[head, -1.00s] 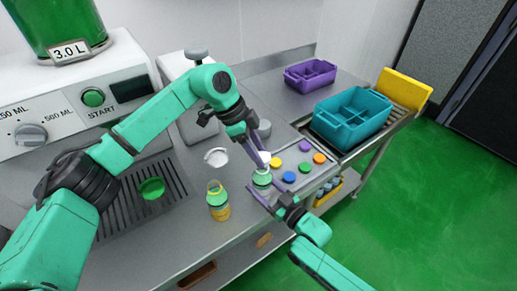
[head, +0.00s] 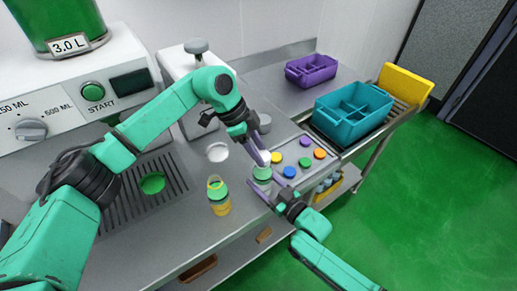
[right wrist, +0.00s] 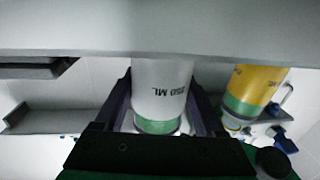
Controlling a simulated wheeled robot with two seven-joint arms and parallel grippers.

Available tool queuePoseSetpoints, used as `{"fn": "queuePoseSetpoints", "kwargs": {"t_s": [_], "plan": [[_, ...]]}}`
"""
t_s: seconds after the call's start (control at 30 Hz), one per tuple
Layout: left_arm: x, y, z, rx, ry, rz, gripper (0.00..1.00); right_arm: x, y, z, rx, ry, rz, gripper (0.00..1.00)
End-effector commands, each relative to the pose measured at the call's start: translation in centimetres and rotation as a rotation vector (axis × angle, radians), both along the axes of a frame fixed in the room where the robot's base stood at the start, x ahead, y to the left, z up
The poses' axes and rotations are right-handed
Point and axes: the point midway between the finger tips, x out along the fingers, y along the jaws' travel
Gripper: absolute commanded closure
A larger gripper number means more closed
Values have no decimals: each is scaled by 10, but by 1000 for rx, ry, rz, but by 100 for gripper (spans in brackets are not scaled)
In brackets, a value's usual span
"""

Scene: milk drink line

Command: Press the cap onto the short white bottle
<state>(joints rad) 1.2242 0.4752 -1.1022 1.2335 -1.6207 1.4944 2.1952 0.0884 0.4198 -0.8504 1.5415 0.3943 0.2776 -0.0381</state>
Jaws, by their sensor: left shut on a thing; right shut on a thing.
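The short white bottle (head: 262,176) stands upright on the counter, with a green band near its top. In the right wrist view the bottle (right wrist: 161,88) appears inverted, marked 250 ML, between the two fingers. My right gripper (head: 263,190) is shut on the bottle's body from the front right. My left gripper (head: 264,158) comes down from above and is shut on a small white cap (head: 265,156), mostly hidden by the fingers. The cap is directly over the bottle's mouth. I cannot tell whether it touches the rim.
A yellow bottle with a green top (head: 218,197) stands to the left, also in the right wrist view (right wrist: 252,88). Several coloured caps lie on a tray (head: 333,159) at the right. A teal crate (head: 352,118) and a purple crate (head: 310,72) stand behind.

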Motion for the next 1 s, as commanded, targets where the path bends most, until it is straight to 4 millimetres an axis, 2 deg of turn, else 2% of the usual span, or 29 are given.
{"fn": "queuePoseSetpoints", "kwargs": {"t_s": [0.83, 0.87, 0.93, 0.97, 1.0], "plan": [[0, 0, -14, 0, 1, 2, 100, 0, 0, -2, -2, 4, 0, 100], [0, 0, -14, 0, 0, 1, 45, 0, 0, -2, -2, 4, 0, 100], [0, 0, -14, 1, 0, 1, 18, 0, 0, -2, -2, 4, 0, 100], [0, 0, -14, 0, 0, 1, 14, -1, 0, -2, -2, 4, 0, 100], [0, 0, -14, 0, 0, 1, 14, -1, 0, -2, -2, 4, 0, 100]]}}
